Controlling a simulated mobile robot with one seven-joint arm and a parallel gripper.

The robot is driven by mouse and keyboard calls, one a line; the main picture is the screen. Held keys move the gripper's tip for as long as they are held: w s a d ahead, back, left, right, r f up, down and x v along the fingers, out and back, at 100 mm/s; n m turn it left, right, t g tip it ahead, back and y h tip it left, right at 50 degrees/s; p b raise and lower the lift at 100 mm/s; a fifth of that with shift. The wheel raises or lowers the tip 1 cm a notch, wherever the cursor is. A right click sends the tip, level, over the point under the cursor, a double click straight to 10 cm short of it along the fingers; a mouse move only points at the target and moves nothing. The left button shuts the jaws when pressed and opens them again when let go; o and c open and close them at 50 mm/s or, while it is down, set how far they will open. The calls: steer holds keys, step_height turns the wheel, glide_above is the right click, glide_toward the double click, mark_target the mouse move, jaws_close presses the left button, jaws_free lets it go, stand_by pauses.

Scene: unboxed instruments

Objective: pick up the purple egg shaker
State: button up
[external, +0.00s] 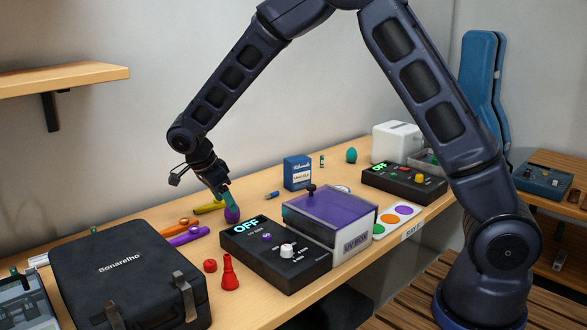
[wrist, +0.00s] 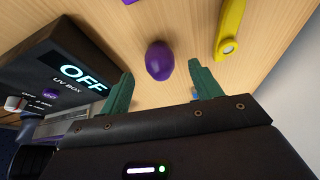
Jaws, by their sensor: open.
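The purple egg shaker (wrist: 159,61) lies on the wooden table, centred ahead of my open fingers in the wrist view. It also shows in the external view (external: 232,215), just below my fingertips. My gripper (wrist: 165,84) is open, with one green finger on either side of the egg's line and nothing between them. In the external view my gripper (external: 229,201) points down over the egg. I cannot tell whether a finger touches it.
The black UV box control unit (external: 275,252) with its OFF display stands close beside the egg. A yellow object (wrist: 229,32) and a purple one (external: 188,235) lie nearby. A black Sonarelho case (external: 120,265) is at front left, and a red bell-shaped piece (external: 229,274) stands in front.

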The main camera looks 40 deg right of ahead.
steer(key=x, duration=0.5)
steer(key=shift+d, duration=0.15)
steer(key=shift+r, duration=0.1)
steer(key=c, duration=1.1)
